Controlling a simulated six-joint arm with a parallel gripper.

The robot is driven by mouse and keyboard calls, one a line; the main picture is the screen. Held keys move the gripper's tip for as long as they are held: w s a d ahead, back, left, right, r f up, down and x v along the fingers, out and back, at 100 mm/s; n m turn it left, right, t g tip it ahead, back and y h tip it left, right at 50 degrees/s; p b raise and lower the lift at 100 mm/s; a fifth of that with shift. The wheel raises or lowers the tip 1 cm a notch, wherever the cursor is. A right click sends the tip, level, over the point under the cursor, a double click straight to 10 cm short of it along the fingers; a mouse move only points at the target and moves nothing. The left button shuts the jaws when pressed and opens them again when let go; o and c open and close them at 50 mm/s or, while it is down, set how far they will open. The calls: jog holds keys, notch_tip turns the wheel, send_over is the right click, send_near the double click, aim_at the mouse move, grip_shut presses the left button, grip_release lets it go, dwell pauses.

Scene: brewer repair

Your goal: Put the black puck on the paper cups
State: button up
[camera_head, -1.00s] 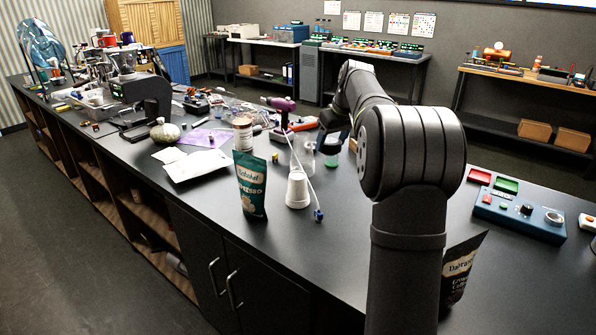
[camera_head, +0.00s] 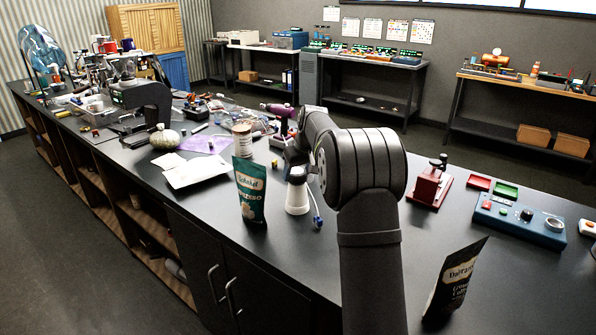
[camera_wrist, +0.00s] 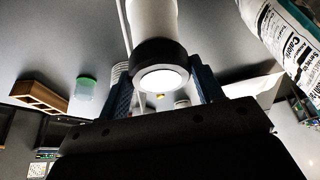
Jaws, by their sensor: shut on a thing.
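A stack of white paper cups (camera_head: 297,200) stands upside down on the black counter, and it also shows in the wrist view (camera_wrist: 152,22). My gripper (camera_wrist: 163,88) is shut on the black puck (camera_wrist: 152,53), a dark ring with a pale round face, with one blue finger on each side. In the wrist view the puck lines up with the narrow end of the cups and appears to meet it; I cannot tell if its weight rests there. In the head view the puck (camera_head: 296,174) is a dark band at the top of the stack, with my gripper just above.
A green coffee bag (camera_head: 250,190) stands close left of the cups, with a tin (camera_head: 242,140) behind it. A cable with a blue plug (camera_head: 318,221) lies beside the cups. A red stand (camera_head: 429,185), blue control box (camera_head: 520,219) and dark bag (camera_head: 456,281) are at right.

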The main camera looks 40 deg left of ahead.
aim_at(295, 170)
jog(key=o, duration=1.1)
jog(key=shift+o, duration=0.2)
jog(key=v, duration=1.2)
jog(key=shift+s, duration=0.1)
jog(key=x, duration=1.2)
jog(key=shift+f, duration=0.3)
notch_tip(295, 170, up, 3)
jog(key=shift+r, duration=0.6)
